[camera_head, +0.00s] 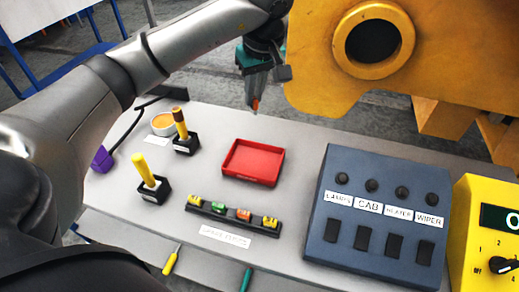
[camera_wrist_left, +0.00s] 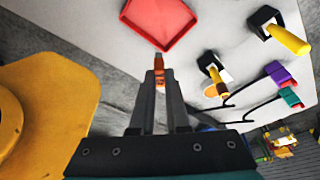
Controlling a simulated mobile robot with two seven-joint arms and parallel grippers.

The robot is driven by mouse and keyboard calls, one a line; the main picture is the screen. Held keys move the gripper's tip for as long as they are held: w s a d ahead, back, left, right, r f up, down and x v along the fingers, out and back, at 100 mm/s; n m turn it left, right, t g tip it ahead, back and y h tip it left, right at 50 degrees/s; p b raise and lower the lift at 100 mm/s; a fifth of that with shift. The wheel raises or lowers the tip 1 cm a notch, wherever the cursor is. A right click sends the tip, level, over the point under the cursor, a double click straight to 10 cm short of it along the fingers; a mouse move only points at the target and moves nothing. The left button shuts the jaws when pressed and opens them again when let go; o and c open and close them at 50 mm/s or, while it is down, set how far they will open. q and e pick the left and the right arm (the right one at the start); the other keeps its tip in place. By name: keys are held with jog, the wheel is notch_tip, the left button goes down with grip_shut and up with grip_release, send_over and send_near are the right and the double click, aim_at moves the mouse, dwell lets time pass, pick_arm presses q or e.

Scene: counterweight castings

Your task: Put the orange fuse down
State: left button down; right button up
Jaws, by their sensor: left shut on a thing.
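My left gripper (camera_head: 254,97) is shut on the orange fuse (camera_wrist_left: 159,76), pointing down with its tip past the fingertips. The fuse also shows small at the fingertips in the head view (camera_head: 255,105). They are in the air, near the table's back edge in the picture and behind the red tray (camera_head: 253,163). The tray looks empty; in the left wrist view it (camera_wrist_left: 160,22) lies just beyond the fuse. My right gripper is out of view.
A big yellow casting (camera_head: 310,60) stands close right of the gripper. A blue switch box (camera_head: 376,220) and a yellow box (camera_head: 484,235) stand at right. Bare grey tabletop surrounds the tray.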

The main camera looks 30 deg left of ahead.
pick_arm(q)
jog(key=shift+s+f+b, duration=0.15)
jog(key=shift+f+b, duration=0.15)
jog(key=shift+f, duration=8.8)
jog(key=shift+f, duration=0.1)
jog(key=c, duration=1.3)
grip_release()
jog(key=shift+f, duration=0.1)
jog(key=shift+c, duration=0.2)
jog(key=o, duration=0.4)
jog(key=shift+o, duration=0.2)
jog(key=v, duration=1.2)
jog(key=shift+r, duration=0.25)
jog(key=shift+a, duration=0.1)
